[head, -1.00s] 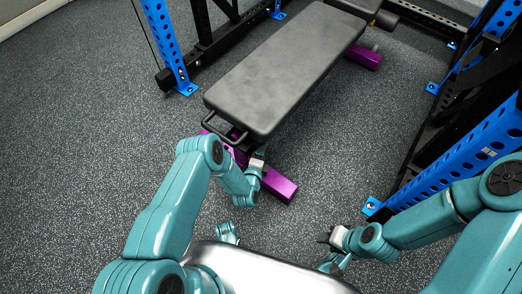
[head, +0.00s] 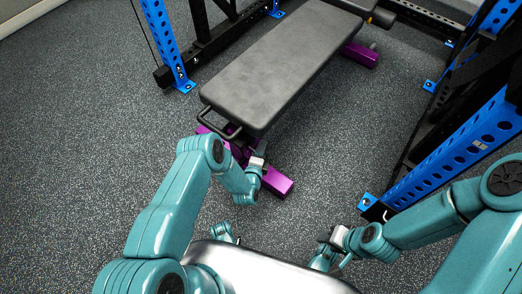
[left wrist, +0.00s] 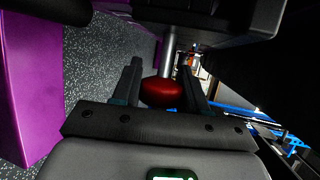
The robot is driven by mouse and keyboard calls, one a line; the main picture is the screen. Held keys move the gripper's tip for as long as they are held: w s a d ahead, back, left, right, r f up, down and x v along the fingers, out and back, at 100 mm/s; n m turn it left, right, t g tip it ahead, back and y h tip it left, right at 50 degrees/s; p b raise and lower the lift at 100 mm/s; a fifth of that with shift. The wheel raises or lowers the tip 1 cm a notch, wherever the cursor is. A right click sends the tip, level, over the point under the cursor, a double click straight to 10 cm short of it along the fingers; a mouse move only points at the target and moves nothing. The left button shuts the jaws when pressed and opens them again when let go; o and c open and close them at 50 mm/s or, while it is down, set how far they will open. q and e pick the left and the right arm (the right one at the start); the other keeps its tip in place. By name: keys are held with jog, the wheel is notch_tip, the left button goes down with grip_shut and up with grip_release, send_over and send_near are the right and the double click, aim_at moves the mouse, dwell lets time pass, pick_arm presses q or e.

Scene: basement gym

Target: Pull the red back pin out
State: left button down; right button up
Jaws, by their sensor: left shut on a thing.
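The red back pin (left wrist: 163,91) shows in the left wrist view as a red knob on a silver shaft, under the dark bench parts. My left gripper (left wrist: 160,84) has a finger on each side of the knob and is shut on it. In the head view my left gripper (head: 257,162) is at the near end of the bench (head: 285,65), below the pad; the pin is hidden there. My right gripper (head: 337,238) is off to the right over the floor, away from the bench. Its fingers are too small to judge.
The purple bench foot (head: 277,183) lies right beside my left gripper; purple frame also fills the left wrist view's left side (left wrist: 28,85). A blue rack post (head: 450,150) stands near my right arm, another (head: 165,45) at upper left. Open floor (head: 70,150) lies left.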

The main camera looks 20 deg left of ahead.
pick_arm(q)
jog(key=shift+d, duration=0.4)
jog(key=c, duration=0.8)
grip_release()
jog(key=shift+o, duration=0.7)
jog(key=shift+a, duration=0.15)
jog(key=shift+s, duration=0.1)
jog(key=shift+s+r+p, duration=0.15)
jog(key=shift+s+p, duration=0.15)
jog(key=a+p+v, duration=0.1)
jog(key=p+v, duration=0.4)
jog(key=v, duration=1)
jog(key=shift+s+d, duration=0.3)
jog(key=shift+d, duration=0.1)
